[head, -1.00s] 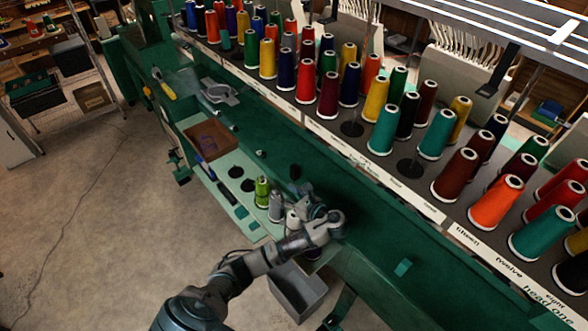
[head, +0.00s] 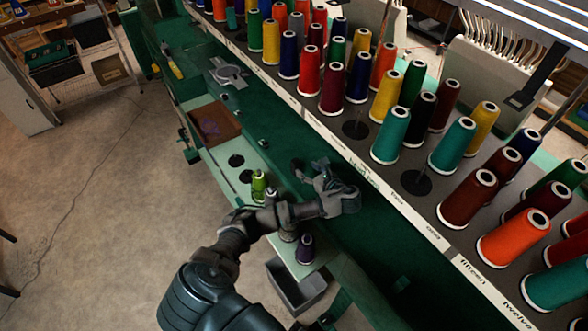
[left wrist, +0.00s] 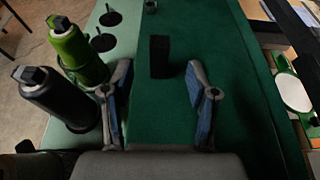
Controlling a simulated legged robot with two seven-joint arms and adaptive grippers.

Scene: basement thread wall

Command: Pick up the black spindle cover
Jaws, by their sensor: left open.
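The black spindle cover (left wrist: 160,57) stands out as a small dark upright block on the green surface in the left wrist view. It lies ahead of my left gripper (left wrist: 159,82), roughly centred between the two blue-padded fingers and just past their tips. The fingers are spread apart with nothing between them. In the head view my left gripper (head: 318,176) is over the green machine bed, and I cannot clearly make out the cover beside it. My right gripper is in neither view.
A green cone (left wrist: 77,48) and a dark cone (left wrist: 56,98) stand close left of my left gripper. A purple cone (head: 305,249) stands on the pale ledge. The rack edge (head: 340,150) with many thread cones rises to the right. A grey bin (head: 297,287) sits below.

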